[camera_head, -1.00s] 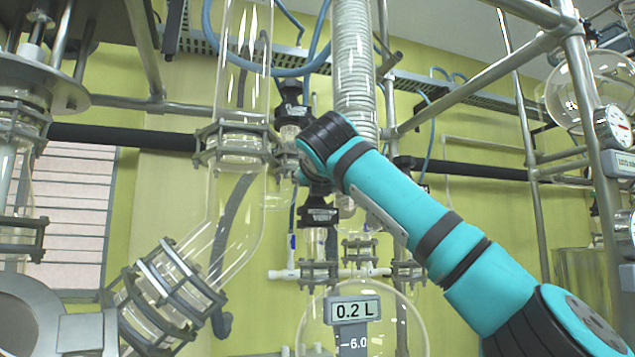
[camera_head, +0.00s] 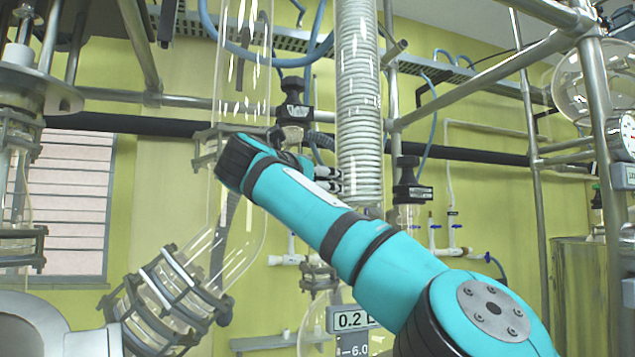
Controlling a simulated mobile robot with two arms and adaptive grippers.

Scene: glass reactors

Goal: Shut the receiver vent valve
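My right gripper (camera_head: 330,180) is beside the lower part of the coiled glass condenser, its fingers pointing right. Two fingertips show close together, but how far they are open is unclear. Nothing is seen held. The round glass receiver (camera_head: 382,342), marked 0.2 L, is at the bottom centre, largely covered by my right arm. I cannot tell which valve is its vent valve. Black-topped valves stand above left (camera_head: 292,88) and right (camera_head: 408,178) of the condenser. White stopcocks with blue handles are at left (camera_head: 288,259) and right (camera_head: 452,251). My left gripper is out of view.
The glass condenser (camera_head: 359,110) stands behind my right gripper. A wide glass tube (camera_head: 241,75) and clamped flange (camera_head: 165,305) are at left. Metal frame poles (camera_head: 603,150) and a gauge (camera_head: 626,135) are at right. Some room shows between condenser and right frame.

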